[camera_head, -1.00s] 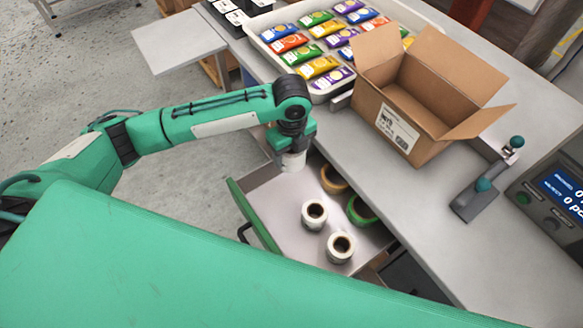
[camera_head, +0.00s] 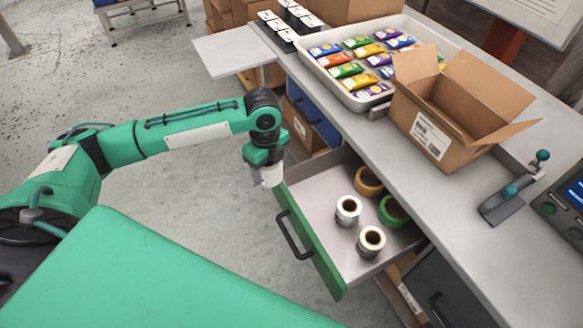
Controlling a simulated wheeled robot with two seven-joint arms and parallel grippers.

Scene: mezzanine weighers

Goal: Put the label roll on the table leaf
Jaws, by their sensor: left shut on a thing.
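The table leaf (camera_head: 232,56) is a flat, light grey panel at the table's far left end, bare on top, beyond my gripper in the picture. My right gripper is out of view.
The open drawer (camera_head: 318,200) holds two white rolls (camera_head: 348,209), a brown roll (camera_head: 368,182) and a green roll (camera_head: 393,210). On the table are a tray of colourful packets (camera_head: 352,97), an open carton (camera_head: 447,118) and black-and-white boxes (camera_head: 285,27) beside the leaf.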

